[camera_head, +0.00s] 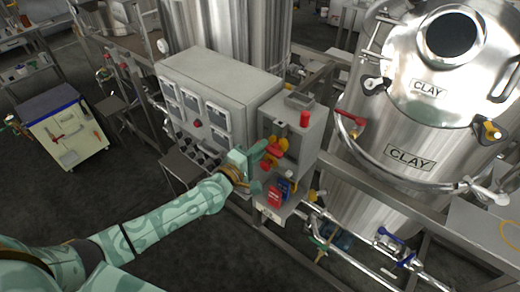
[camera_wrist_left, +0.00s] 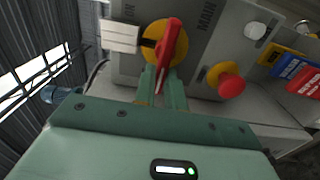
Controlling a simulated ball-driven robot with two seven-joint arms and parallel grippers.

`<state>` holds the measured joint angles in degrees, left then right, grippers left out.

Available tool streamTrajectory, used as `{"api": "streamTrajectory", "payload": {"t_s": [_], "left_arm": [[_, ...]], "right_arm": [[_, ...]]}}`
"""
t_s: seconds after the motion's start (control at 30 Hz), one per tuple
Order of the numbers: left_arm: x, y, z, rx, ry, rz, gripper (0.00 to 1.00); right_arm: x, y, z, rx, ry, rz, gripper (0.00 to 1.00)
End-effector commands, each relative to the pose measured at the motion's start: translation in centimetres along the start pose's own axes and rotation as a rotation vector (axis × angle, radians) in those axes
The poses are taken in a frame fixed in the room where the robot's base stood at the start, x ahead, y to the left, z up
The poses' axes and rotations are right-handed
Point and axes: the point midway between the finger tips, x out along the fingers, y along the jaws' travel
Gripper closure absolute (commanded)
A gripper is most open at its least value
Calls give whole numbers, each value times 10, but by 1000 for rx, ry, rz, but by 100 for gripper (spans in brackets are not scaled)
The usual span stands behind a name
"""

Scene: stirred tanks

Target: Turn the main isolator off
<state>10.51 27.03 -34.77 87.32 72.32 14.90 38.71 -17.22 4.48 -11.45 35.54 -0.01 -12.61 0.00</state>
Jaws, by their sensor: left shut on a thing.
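The main isolator is a red handle (camera_wrist_left: 171,40) on a yellow disc (camera_wrist_left: 154,30), mounted on a grey panel marked "MAIN". In the left wrist view the handle runs nearly in line with my fingers, its top leaning slightly right. My left gripper (camera_wrist_left: 164,82) has its fingers on both sides of the handle's lower part and is shut on it. In the head view the red handle (camera_head: 275,152) shows on the front of the small grey box, with my left gripper (camera_head: 262,156) at it; the fingers partly hide it. My right gripper is not in view.
A red mushroom button (camera_wrist_left: 231,86) on a yellow base sits right of the isolator. Blue (camera_wrist_left: 288,66) and red tags (camera_wrist_left: 303,80) hang farther right. A larger grey cabinet (camera_head: 225,85) stands left of the box, a steel clay tank (camera_head: 400,130) to its right.

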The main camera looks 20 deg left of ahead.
Motion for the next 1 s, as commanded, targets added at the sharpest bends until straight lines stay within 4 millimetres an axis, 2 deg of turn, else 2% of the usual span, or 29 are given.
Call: {"api": "streamTrajectory", "payload": {"t_s": [0.53,0.57,0.6,0.63,0.9,1.0], "left_arm": [[-1,-2,0,-26,0,-4,100],[-1,-2,0,-26,0,-4,83],[-1,-2,0,-26,0,-4,72],[-1,-2,0,-26,0,-4,66],[-1,-1,0,-24,0,-2,66],[-7,-1,0,-23,0,-2,66]], "right_arm": [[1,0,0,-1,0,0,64],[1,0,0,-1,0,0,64],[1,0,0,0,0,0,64],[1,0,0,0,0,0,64],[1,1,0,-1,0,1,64],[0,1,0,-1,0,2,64]]}}
